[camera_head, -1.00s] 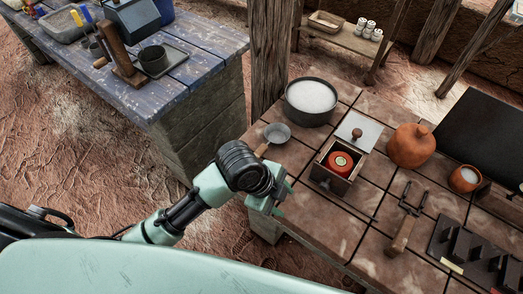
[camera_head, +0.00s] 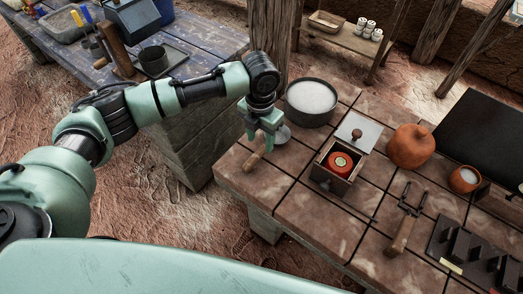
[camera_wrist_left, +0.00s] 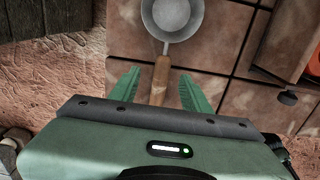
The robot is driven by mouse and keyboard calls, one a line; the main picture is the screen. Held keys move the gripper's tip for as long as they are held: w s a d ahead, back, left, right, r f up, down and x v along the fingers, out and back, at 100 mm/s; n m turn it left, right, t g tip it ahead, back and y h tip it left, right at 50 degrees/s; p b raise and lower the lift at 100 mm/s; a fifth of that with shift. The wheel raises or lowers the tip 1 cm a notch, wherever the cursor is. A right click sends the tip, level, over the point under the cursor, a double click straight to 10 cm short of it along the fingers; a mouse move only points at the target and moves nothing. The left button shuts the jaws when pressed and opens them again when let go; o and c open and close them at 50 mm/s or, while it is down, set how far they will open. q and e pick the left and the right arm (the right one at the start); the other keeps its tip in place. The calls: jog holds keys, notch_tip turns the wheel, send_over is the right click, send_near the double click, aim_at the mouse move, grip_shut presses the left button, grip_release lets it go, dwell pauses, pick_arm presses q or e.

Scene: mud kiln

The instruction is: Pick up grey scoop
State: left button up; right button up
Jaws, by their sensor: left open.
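The grey scoop (camera_wrist_left: 172,16) has a round grey bowl and a wooden handle (camera_wrist_left: 160,80). It lies on the tiled table, and in the head view its handle (camera_head: 254,161) points toward the near left edge while my gripper partly covers the bowl. My left gripper (camera_head: 262,137) is above the scoop, pointing down. In the left wrist view the open left gripper (camera_wrist_left: 160,92) has a finger on either side of the handle, with gaps to both. Whether the fingers are down at the handle's height is hard to tell. My right gripper is not in view.
A dark pot of white powder (camera_head: 311,98) stands right behind the scoop. A wooden box with a red round item (camera_head: 340,162) is to the right. The front left tiles are clear.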

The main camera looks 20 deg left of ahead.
aim_at(261, 149)
pick_arm(q)
notch_tip(261, 149, down, 5)
jog(key=shift+d+f+p, duration=0.15)
jog(key=shift+p, duration=0.5)
grip_shut()
